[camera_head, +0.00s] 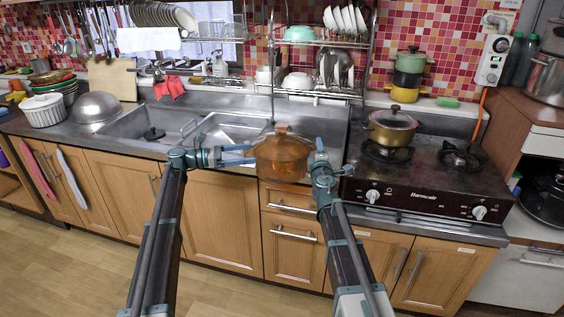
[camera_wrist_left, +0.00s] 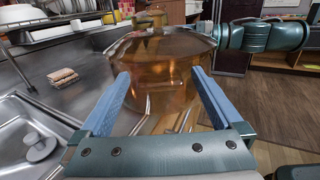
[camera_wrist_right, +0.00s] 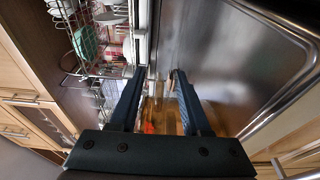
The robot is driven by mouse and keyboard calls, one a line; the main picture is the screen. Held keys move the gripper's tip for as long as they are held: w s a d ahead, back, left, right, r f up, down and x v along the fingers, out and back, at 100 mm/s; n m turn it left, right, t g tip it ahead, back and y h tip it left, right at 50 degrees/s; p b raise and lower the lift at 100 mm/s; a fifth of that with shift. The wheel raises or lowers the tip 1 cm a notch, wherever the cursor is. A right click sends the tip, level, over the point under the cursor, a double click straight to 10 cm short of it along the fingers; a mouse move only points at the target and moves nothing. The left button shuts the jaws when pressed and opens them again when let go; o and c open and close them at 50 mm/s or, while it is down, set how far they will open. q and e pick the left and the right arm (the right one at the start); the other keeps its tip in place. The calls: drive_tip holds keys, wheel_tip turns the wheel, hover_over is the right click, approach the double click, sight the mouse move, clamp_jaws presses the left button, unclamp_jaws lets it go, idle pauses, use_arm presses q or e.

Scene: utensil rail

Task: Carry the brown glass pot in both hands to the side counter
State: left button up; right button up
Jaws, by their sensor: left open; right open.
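The brown glass pot (camera_head: 283,158), amber and see-through with a lid and knob, is at the counter's front edge between sink and stove. I cannot tell whether it rests there or is raised. My left gripper (camera_head: 250,154) is open at its left side. In the left wrist view the pot (camera_wrist_left: 165,65) fills the view beyond and between the spread fingers (camera_wrist_left: 160,75). My right gripper (camera_head: 319,157) is open at the pot's right side. In the right wrist view an amber part shows between its fingers (camera_wrist_right: 159,75); contact is unclear. A brown wooden side counter (camera_head: 510,108) is at the right.
The stove (camera_head: 425,175) bears an olive pot (camera_head: 391,130). The sink (camera_head: 160,125) lies left, with a dish rack (camera_head: 320,95) behind the brown pot. A large steel pot (camera_head: 545,80) stands on the side counter's back. The floor (camera_head: 60,265) in front is clear.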

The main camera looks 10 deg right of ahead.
use_arm(q)
drive_tip(key=c, duration=0.7)
use_arm(e)
drive_tip(key=c, duration=0.7)
use_arm(q)
clamp_jaws()
use_arm(e)
clamp_jaws()
